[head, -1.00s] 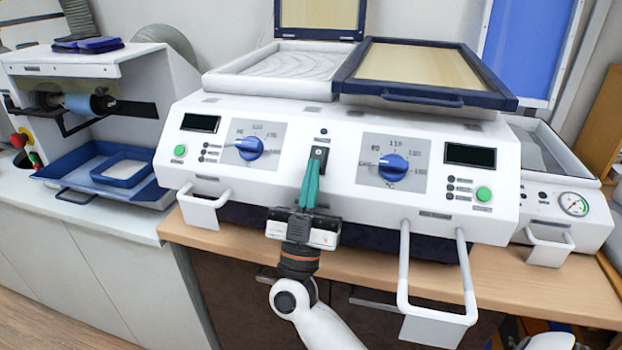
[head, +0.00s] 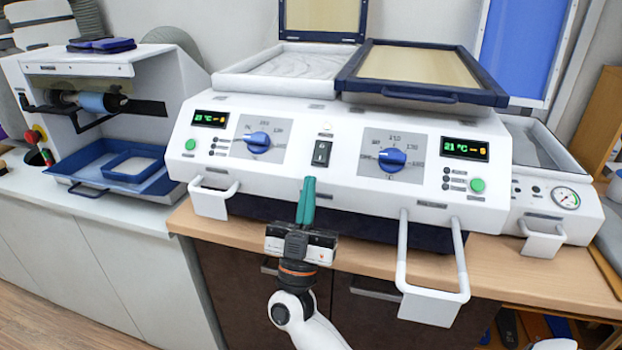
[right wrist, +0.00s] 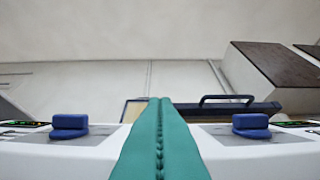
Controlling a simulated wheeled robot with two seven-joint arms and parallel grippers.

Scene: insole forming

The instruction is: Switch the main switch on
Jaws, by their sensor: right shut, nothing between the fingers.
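The main switch (head: 322,153) is a black rocker in the middle of the white machine's front panel (head: 340,190), between two blue knobs. Both displays on the panel, the left one (head: 211,119) and the right one (head: 465,148), are lit with green and orange characters. My right gripper (head: 307,182) has teal fingers pressed together with nothing between them. It is just below the switch in the head view and apart from it. The shut fingers also show in the right wrist view (right wrist: 160,140), where the switch is hidden. My left gripper is not in view.
Blue knobs, left (head: 257,142) and right (head: 392,160), flank the switch. A white handle (head: 404,260) juts out at the front right. A grinding unit (head: 90,110) stands left, a gauge unit (head: 566,197) right. The wooden counter edge (head: 510,280) runs below.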

